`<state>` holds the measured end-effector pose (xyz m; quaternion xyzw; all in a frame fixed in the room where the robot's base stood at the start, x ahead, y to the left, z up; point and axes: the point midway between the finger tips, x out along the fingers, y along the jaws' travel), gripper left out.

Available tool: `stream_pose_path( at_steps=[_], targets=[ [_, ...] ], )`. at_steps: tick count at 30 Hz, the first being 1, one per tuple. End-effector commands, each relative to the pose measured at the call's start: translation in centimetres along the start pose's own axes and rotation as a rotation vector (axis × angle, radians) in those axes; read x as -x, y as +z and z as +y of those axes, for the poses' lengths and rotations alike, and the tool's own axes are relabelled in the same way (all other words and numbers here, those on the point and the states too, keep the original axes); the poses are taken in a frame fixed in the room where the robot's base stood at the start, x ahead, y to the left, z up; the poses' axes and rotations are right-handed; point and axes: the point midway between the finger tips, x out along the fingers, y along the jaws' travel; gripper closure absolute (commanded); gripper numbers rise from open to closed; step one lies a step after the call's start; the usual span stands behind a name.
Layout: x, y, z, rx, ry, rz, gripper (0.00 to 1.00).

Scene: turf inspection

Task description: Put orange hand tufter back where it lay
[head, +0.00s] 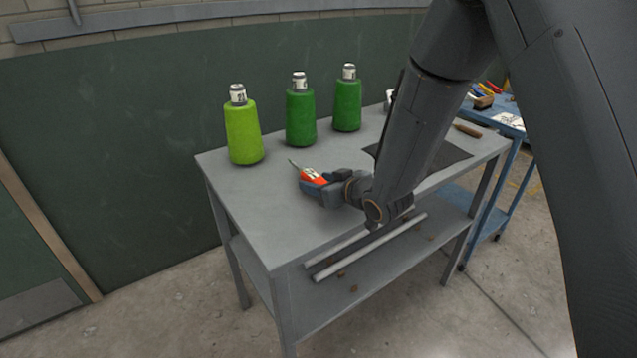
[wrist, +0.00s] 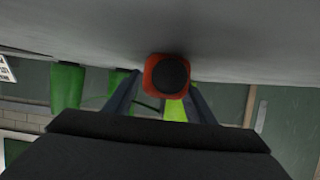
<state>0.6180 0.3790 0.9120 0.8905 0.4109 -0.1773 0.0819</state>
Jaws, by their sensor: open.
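The orange hand tufter (head: 313,176) is on the grey table (head: 240,205), near its left-middle part, with its thin metal tip pointing left and away. In the wrist view the tufter (wrist: 168,75) shows end-on, as an orange body with a round black end, against the table surface. My gripper (head: 322,188) is low over the tabletop at the tufter. In the wrist view its two fingers (wrist: 163,100) are apart, one on each side of the tufter. The gripper hides part of the tufter in the head view.
A lime-green yarn cone (head: 243,132) and two darker green cones (head: 301,118) (head: 347,105) stand along the table's back. A dark mat (head: 450,158) lies to the right, partly behind my arm. A blue cart (head: 508,122) with tools stands beyond. The table's front left is clear.

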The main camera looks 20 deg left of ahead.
Motion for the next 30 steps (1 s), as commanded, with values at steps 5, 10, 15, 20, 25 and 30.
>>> stream_pose_path(
  at_steps=[5, 10, 15, 20, 25, 30],
  targets=[
    [2.7, 0.0, 0.1, 0.0, 0.002, 0.0, 0.5],
    [6.3, 0.1, 0.1, -0.001, 0.002, 0.001, 0.5],
    [9.3, 0.0, 0.1, 0.0, 0.002, 0.001, 0.5],
    [11.2, 0.0, 0.1, 0.0, 0.002, 0.0, 0.5],
    [11.9, 0.0, 0.0, 0.0, 0.001, 0.0, 0.5],
    [12.0, 0.1, 0.2, -0.001, 0.006, -0.005, 0.5]
  ],
)
